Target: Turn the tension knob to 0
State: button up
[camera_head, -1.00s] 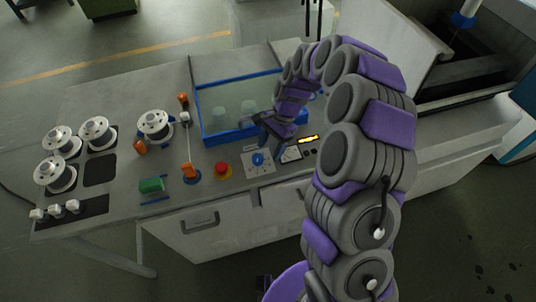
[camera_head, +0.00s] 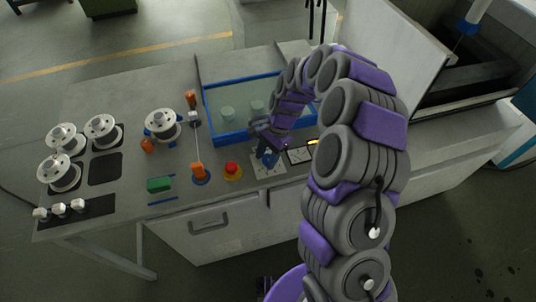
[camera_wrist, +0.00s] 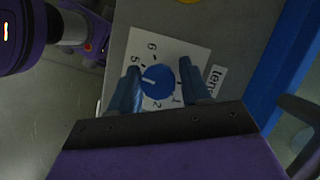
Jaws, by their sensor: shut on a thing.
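The tension knob (camera_wrist: 158,82) is a round blue dial with a white pointer line, on a white plate (camera_wrist: 190,52) with numbers. In the wrist view the pointer faces left, just below the 5; the mark beyond is hidden by a finger. The 6, 5, 1 and 2 show; the 0 cannot be made out. A partly covered label beside the plate begins "tens". My gripper (camera_wrist: 159,68) has one blue-grey finger on each side of the knob and is shut on it. In the head view my gripper (camera_head: 267,158) covers the knob above the plate (camera_head: 263,174).
A red stop button (camera_head: 232,169) is left of the plate, with an orange-handled post (camera_head: 199,170) beyond it. A small meter (camera_head: 300,155) is on the right. A blue-framed clear tank (camera_head: 232,135) stands behind. White spools (camera_head: 103,130) sit at the left.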

jog(key=shift+a, duration=0.15)
jog(key=shift+c, duration=0.6)
jog(key=shift+r, duration=0.1)
jog(key=shift+c, duration=0.8)
jog(key=shift+w+d, duration=0.2)
jog(key=shift+d, duration=0.45)
jog(key=shift+c, duration=0.4)
